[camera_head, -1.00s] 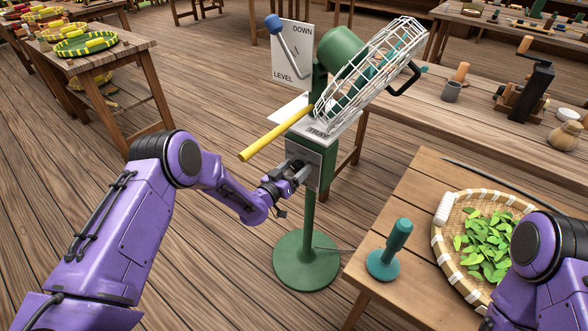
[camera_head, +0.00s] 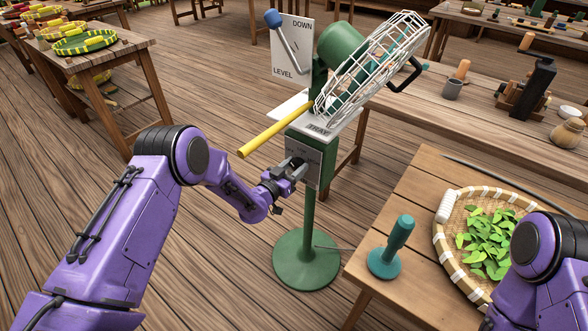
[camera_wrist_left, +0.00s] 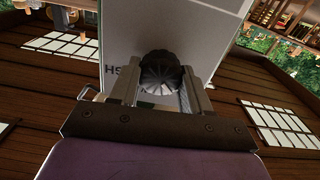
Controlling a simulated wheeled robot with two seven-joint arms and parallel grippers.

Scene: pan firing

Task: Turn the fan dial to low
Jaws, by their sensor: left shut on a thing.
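The fan (camera_head: 350,65) with its white wire cage and green motor stands on a green post with a round base. Its grey control panel (camera_head: 313,160) faces my left arm below the tray plate. My left gripper (camera_head: 295,170) is at that panel. In the left wrist view the black ridged dial (camera_wrist_left: 160,72) sits between the two fingers of the left gripper (camera_wrist_left: 157,92), which are shut on it. The panel lettering is mostly hidden, so I cannot read the dial's setting. My right gripper is out of view; only part of my right arm shows at the lower right.
A yellow rod (camera_head: 274,131) sticks out above my left gripper. A lever with a blue knob (camera_head: 273,20) is by the DOWN/LEVEL plate. A wooden table at right holds a basket of leaves (camera_head: 441,232) and a teal handled tool (camera_head: 385,262).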

